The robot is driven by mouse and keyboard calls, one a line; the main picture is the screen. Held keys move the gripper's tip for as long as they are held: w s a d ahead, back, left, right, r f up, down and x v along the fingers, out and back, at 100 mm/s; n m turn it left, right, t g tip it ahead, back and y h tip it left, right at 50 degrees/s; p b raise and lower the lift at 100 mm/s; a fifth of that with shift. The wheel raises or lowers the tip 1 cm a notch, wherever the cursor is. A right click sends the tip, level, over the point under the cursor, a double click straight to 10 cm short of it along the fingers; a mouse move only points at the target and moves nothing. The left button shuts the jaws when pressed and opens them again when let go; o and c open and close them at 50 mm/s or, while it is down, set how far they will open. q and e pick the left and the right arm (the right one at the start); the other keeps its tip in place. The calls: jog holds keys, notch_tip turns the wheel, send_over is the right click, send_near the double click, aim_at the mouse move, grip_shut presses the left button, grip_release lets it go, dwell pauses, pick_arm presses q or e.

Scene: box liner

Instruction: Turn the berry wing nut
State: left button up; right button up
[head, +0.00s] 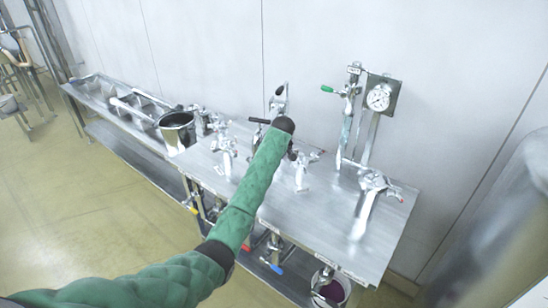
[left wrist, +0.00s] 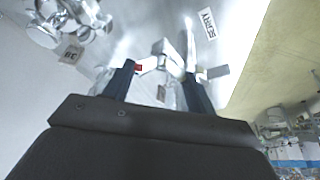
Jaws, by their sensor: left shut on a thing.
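The berry wing nut (left wrist: 166,48) is a silvery metal piece with wings spreading to both sides, in the left wrist view. A white label reading BERRY (left wrist: 208,22) sits beside it. My left gripper (left wrist: 160,76) has its two dark fingers on the wing nut, one on each side, and is shut on it. A small red mark shows by the left finger. In the head view my green left arm reaches over the steel table, and its dark end hides the fingertips and the nut. My right gripper is not in either view.
The steel table (head: 340,245) carries several silvery taps, one close by the arm's end (head: 301,172) and one at the right (head: 372,185). A pressure gauge (head: 379,97) stands at the back. A steel pot (head: 178,130) is at the left. A bucket (head: 330,288) stands below.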

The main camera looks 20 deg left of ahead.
pick_arm(q)
jog(key=shift+d+n+g, duration=0.15)
jog(key=shift+n+g, duration=0.15)
jog(key=shift+n, duration=0.7)
jog(key=n+y+b, duration=0.1)
jog(key=n, duration=0.1)
jog(key=shift+w+n+g, duration=0.1)
jog(key=shift+n+g, duration=0.2)
jog(key=shift+g, duration=0.1)
jog(key=n+g+b, duration=0.1)
jog(key=n+b, duration=0.1)
jog(key=n, duration=0.2)
jog(key=shift+n+g+b, duration=0.3)
jog(key=shift+g+b, duration=0.05)
jog(key=shift+g, duration=0.05)
jog(key=shift+n+g+y+b, duration=0.3)
jog(key=shift+n+b, duration=0.1)
jog(key=shift+n, duration=0.3)
jog(key=o, duration=0.7)
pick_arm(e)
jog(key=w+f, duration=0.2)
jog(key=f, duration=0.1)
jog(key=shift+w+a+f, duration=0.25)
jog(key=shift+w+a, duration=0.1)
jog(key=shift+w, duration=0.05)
